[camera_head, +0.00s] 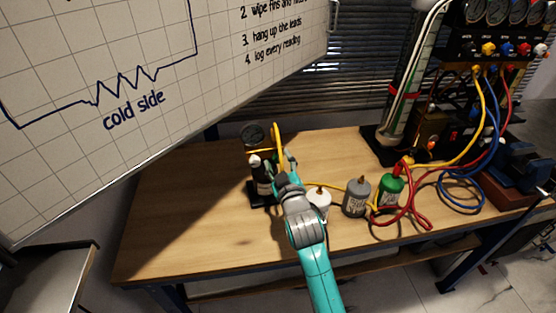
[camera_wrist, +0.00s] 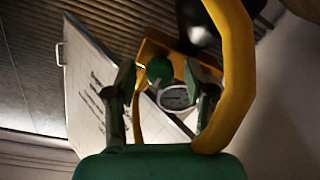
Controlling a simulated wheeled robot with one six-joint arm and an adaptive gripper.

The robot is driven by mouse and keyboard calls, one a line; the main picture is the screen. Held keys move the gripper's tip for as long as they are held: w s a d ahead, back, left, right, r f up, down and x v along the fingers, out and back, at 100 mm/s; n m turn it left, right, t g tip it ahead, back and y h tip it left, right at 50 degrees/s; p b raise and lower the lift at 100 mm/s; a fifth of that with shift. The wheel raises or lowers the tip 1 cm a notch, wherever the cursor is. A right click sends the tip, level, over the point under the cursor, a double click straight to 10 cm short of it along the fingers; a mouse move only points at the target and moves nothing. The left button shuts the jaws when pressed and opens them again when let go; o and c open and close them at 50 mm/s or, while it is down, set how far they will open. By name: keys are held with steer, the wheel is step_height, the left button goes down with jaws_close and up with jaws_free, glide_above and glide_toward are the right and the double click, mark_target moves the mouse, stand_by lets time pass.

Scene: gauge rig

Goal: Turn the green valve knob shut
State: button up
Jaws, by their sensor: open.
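The green valve knob (camera_wrist: 159,70) is a round green piece in the wrist view, in front of an orange-yellow bracket (camera_wrist: 154,48). My gripper (camera_wrist: 163,82) is open, one finger on each side of the knob in this view; I cannot tell whether either finger touches it. In the head view my gripper (camera_head: 287,166) is at the right side of the small gauge rig (camera_head: 252,150), which has a dark round gauge on top. The knob cannot be made out there, hidden by the rig or my arm.
A thick yellow hose (camera_wrist: 237,70) curves close beside the right finger. White (camera_head: 320,197), grey (camera_head: 356,196) and green (camera_head: 391,188) canisters stand right of my arm. A manifold with coloured hoses (camera_head: 492,45) is at the right. The left of the wooden table (camera_head: 180,215) is clear.

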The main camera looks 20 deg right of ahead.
steer(key=shift+w, duration=0.5)
jaws_close()
